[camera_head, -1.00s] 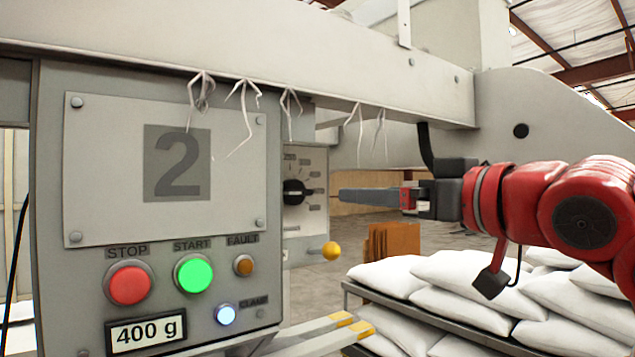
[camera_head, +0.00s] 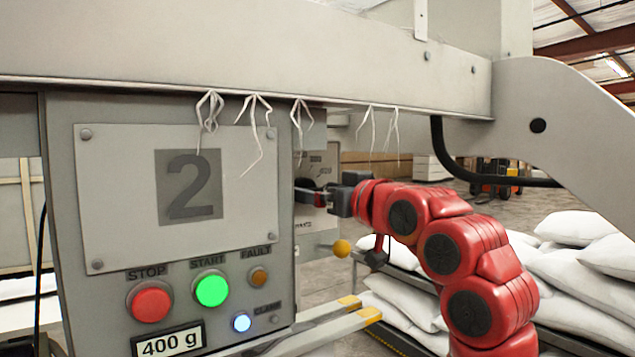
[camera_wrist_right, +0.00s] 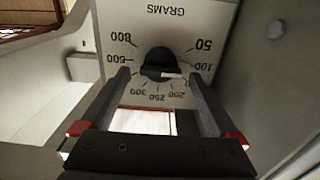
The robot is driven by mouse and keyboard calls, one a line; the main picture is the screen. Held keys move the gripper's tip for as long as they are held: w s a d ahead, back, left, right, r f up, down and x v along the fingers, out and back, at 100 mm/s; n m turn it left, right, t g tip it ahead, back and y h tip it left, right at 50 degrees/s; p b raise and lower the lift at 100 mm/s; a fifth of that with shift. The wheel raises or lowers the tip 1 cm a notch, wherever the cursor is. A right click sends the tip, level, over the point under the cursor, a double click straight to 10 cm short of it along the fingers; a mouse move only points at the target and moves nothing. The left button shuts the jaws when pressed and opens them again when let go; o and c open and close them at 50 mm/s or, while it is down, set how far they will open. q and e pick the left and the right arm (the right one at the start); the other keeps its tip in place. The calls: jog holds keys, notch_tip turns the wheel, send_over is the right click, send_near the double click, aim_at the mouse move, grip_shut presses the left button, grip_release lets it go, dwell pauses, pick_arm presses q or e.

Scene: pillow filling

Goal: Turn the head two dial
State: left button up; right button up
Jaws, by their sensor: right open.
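The head two dial is a round black knob (camera_wrist_right: 160,62) on a pale plate marked GRAMS (camera_wrist_right: 176,22), seen upside down in the right wrist view. A light mark on the knob lies on the side of the lower numbers; the exact number is hard to read. My right gripper (camera_wrist_right: 158,76) is open, with one finger on each side of the knob; I cannot tell whether they touch it. In the head view my right gripper (camera_head: 305,188) is at the dial plate (camera_head: 317,160) and largely hides the knob. My left gripper is not in view.
The grey panel marked 2 (camera_head: 118,225) stands left of the dial, with a red STOP button (camera_head: 151,302), a lit green START button (camera_head: 212,290) and a 400 g display (camera_head: 168,343). A yellow ball knob (camera_head: 341,248) is below my gripper. White sacks (camera_head: 585,270) lie at right.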

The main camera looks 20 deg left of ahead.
jog(key=c, duration=1.4)
jog(key=shift+w+f+m+b, duration=0.1)
jog(key=shift+m+b, duration=1.4)
jog(key=shift+m, duration=1.4)
jog(key=shift+w+f+m+b, duration=0.1)
jog(key=shift+m+b, duration=1.4)
jog(key=shift+m, duration=1.4)
